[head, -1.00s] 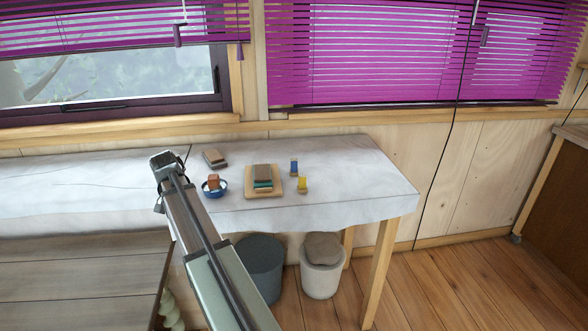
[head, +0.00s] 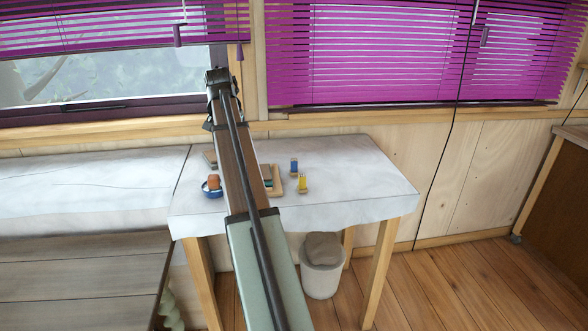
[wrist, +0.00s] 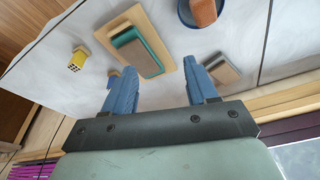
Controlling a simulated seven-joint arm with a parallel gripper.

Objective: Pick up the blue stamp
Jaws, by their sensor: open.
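The blue stamp (head: 294,166) stands on the white-covered table (head: 350,185), just behind the yellow stamp (head: 302,184), in the head view.
A blue bowl (head: 212,190) holds an orange-brown block (head: 214,182). The table's right part is clear. A white bin (head: 322,275) stands underneath.

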